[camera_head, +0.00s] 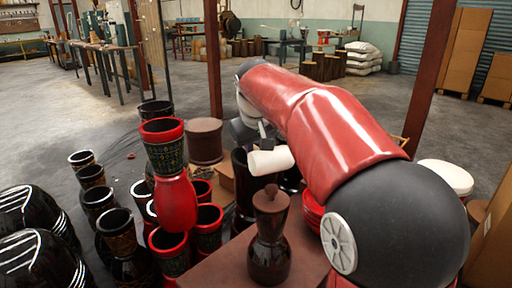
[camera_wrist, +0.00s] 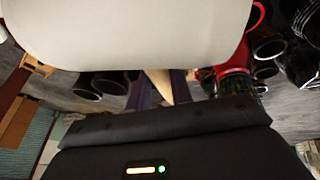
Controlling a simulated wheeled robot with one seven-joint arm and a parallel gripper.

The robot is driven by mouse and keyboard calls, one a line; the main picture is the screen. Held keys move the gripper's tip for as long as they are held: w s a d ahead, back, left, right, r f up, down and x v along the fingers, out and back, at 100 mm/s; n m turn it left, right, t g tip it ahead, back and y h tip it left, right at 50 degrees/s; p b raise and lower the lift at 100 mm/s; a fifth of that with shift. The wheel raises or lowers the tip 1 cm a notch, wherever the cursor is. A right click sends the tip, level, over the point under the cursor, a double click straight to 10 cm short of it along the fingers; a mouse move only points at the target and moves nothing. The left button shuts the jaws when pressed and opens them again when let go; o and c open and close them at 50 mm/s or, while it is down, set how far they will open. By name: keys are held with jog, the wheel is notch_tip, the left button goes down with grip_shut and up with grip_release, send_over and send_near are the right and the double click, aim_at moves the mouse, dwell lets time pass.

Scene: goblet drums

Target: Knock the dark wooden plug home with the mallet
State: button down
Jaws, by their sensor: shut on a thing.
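The dark wooden plug (camera_head: 271,199) has a small knob on top and sits in the mouth of a dark goblet-shaped drum (camera_head: 269,252). The drum stands upright on a brown table (camera_head: 225,262). The mallet's white head (camera_head: 270,162) shows just above and behind the plug in the head view, apart from it. In the wrist view the mallet head (camera_wrist: 140,32) fills the top, and a pale wooden handle (camera_wrist: 166,84) runs between the fingers. My gripper (camera_wrist: 163,90) is shut on the handle. In the head view my arm hides most of the gripper.
A red goblet drum (camera_head: 175,203) with a patterned top stands left of the plugged drum, among several black and red drums. A tall black drum (camera_head: 241,185) stands behind it. A red post (camera_head: 213,60) rises behind. Open concrete floor lies at the back left.

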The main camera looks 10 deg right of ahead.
jog(key=shift+r, duration=0.1)
notch_tip(320, 180, up, 3)
jog(key=p, duration=0.3)
jog(key=shift+r, duration=0.95)
jog(key=shift+s, duration=0.1)
